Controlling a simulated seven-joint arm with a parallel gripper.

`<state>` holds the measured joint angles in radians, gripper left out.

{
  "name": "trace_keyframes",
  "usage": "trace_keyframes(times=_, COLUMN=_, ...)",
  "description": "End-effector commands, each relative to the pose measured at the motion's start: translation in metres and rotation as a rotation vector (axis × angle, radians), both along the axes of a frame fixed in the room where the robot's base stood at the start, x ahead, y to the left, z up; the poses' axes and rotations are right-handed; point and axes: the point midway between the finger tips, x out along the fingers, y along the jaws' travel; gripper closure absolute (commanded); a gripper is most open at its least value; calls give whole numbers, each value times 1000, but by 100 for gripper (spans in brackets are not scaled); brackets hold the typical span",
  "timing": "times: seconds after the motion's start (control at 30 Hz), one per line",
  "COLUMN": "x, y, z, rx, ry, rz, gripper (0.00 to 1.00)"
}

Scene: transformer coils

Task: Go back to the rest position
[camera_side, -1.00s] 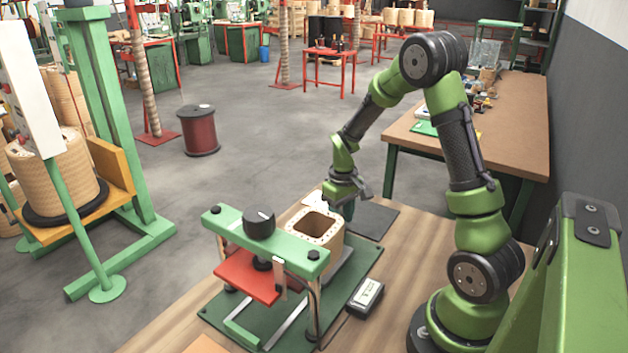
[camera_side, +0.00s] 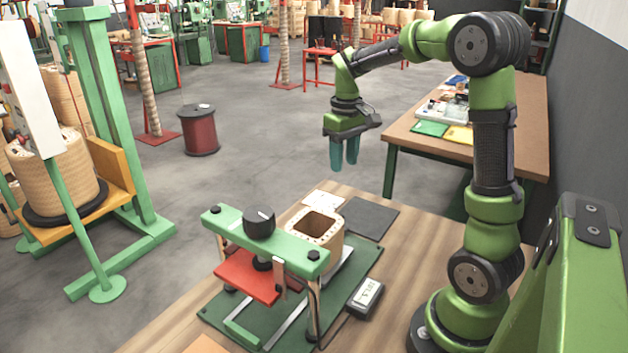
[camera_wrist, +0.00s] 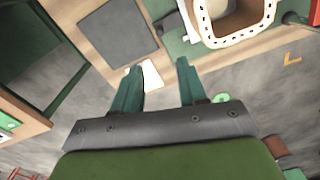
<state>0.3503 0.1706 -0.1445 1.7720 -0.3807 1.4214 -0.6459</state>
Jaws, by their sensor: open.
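My gripper (camera_side: 345,153) hangs in the air above the far end of the wooden table, with its teal fingers pointing down and nothing between them. In the wrist view the two fingers (camera_wrist: 160,68) are apart and empty. The tan square coil (camera_side: 317,229), hollow in the middle, stands on the green press base, below and to the left of my gripper. Its rim also shows at the top of the wrist view (camera_wrist: 207,38). The green press (camera_side: 265,240) with a red plate (camera_side: 247,275) stands in front of the coil.
A dark grey mat (camera_side: 369,217) and a white card (camera_side: 323,198) lie behind the coil. A small device with a display (camera_side: 366,297) lies right of the press. A brown workbench (camera_side: 520,130) stands behind my arm. The air around my gripper is clear.

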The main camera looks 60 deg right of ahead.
Motion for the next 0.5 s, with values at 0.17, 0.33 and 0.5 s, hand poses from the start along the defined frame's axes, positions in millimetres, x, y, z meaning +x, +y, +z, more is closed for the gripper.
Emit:
trace_keyframes(times=0.17, x=0, y=0, z=1, rx=0, ry=0, rz=0, gripper=58)
trace_keyframes(times=0.33, x=1, y=0, z=0, rx=-3, ry=-2, rz=-13, gripper=58)
trace_keyframes(times=0.5, x=-2, y=12, z=-10, rx=6, ry=-46, rz=-115, gripper=58)
